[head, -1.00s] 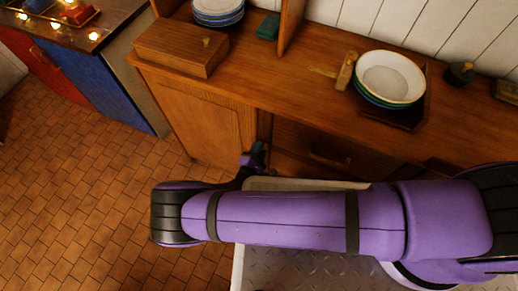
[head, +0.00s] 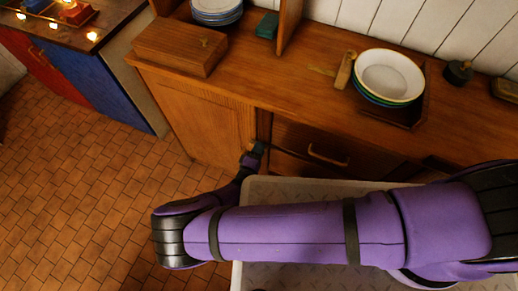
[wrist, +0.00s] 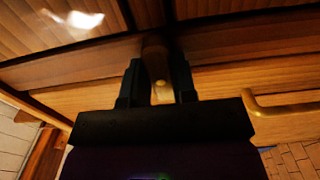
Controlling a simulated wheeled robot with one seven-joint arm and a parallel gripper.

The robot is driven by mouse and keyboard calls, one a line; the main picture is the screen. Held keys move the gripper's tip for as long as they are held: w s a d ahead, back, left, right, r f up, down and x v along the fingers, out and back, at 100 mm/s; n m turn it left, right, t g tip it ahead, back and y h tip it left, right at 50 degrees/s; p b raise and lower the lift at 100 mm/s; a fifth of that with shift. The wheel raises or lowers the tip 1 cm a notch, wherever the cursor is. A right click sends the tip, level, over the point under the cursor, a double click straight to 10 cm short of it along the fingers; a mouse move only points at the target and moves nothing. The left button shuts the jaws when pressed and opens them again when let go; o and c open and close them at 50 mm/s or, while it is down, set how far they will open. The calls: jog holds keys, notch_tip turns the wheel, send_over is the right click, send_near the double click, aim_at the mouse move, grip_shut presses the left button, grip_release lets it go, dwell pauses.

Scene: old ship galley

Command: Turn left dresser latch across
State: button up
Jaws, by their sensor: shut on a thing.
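The wooden dresser (head: 200,118) has a closed left cupboard door below its worktop. My gripper (head: 257,150) is at the right edge of that door, small and partly hidden in the head view. In the wrist view, my gripper (wrist: 158,82) has its two dark fingers either side of a small wooden latch (wrist: 153,48), shut on it. A pale round knob or pin (wrist: 161,84) shows between the fingers. The latch runs lengthwise between the fingers in that view; its lower end is hidden by the gripper body.
A drawer handle (head: 327,155) sits right of my gripper, also in the wrist view (wrist: 280,107). Stacked bowls (head: 388,76), a wooden box (head: 180,48) and plates (head: 217,10) stand on the worktop. Tiled floor (head: 80,180) at left is clear.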

dwell(0.4)
jog(key=o, duration=0.9)
jog(key=v, duration=1.1)
